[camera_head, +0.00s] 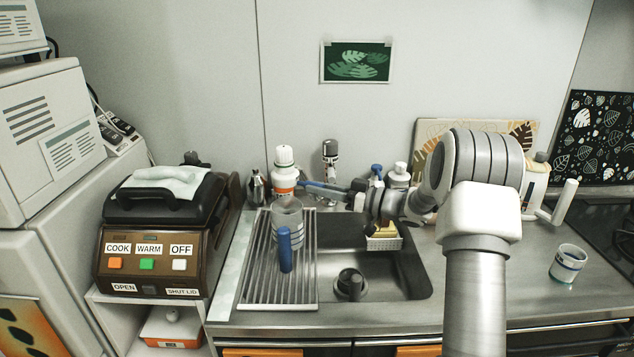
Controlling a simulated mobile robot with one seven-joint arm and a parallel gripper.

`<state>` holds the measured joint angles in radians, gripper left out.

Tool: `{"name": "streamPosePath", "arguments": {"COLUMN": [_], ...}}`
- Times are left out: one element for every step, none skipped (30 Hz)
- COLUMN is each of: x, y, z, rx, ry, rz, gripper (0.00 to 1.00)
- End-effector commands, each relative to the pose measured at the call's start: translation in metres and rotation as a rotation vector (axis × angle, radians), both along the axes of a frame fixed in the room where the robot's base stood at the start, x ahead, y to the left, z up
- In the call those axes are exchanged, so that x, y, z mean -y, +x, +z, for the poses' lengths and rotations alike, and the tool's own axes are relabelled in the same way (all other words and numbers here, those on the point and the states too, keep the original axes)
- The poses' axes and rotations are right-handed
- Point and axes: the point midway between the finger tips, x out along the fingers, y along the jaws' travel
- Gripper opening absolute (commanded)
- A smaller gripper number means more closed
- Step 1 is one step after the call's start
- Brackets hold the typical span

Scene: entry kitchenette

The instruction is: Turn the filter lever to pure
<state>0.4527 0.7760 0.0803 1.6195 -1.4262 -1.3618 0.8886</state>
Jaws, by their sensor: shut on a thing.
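A white filter-like unit (284,160) with an orange band stands at the back edge of the sink, left of the tap. A slim blue lever (322,186) runs to the right from beside it. My gripper (354,195) reaches in from the right, behind the sink, and is shut at the lever's right end. The fingertips are small and dark here, so the exact grip is hard to see. The lever lies close to level. No "pure" marking can be read in this view.
The tap (330,152) rises behind the lever. A clear jug (287,220) with a blue handle stands on the ribbed drainer (262,290). A yellow sponge in a basket (386,241) is just below my gripper. A cup (567,264) stands on the right counter.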

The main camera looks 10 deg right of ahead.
Motion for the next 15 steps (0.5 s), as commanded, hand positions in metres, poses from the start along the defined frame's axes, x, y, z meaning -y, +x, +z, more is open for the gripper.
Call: {"name": "streamPosePath", "arguments": {"x": [0.0009, 0.001, 0.0011, 0.0012, 0.0011, 0.0011, 0.0012, 0.0012, 0.0013, 0.0012, 0.0012, 0.0011, 0.0011, 0.0011, 0.001], "y": [0.0019, 0.002, 0.0025, 0.0027, 0.0028, 0.003, 0.0032, 0.0035, 0.0036, 0.0036, 0.0036, 0.0037, 0.0037, 0.0037, 0.0037], "z": [0.0029, 0.0027, 0.0029, 0.0029, 0.0024, 0.002, 0.0021, 0.0023, 0.0023, 0.0023, 0.0023, 0.0022, 0.0022, 0.0023, 0.0023], "rx": [0.003, 0.003, 0.005, 0.004, 0.003, 0.003, 0.004, 0.003, 0.004, 0.005, 0.005, 0.005, 0.005, 0.005, 0.005], "ry": [0.001, 0.0, 0.001, 0.002, 0.001, 0.002, 0.002, 0.001, 0.001, 0.001, 0.002, 0.002, 0.002, 0.002, 0.002], "rz": [0.015, 0.024, 0.035, 0.042, 0.048, 0.055, 0.059, 0.062, 0.065, 0.067, 0.069, 0.07, 0.071, 0.071, 0.071], "gripper": [0.0, 0.0, 0.0, 0.0, 0.0, 0.0, 0.0, 0.0, 0.0, 0.0, 0.0, 0.0, 0.0, 0.0, 0.0]}}
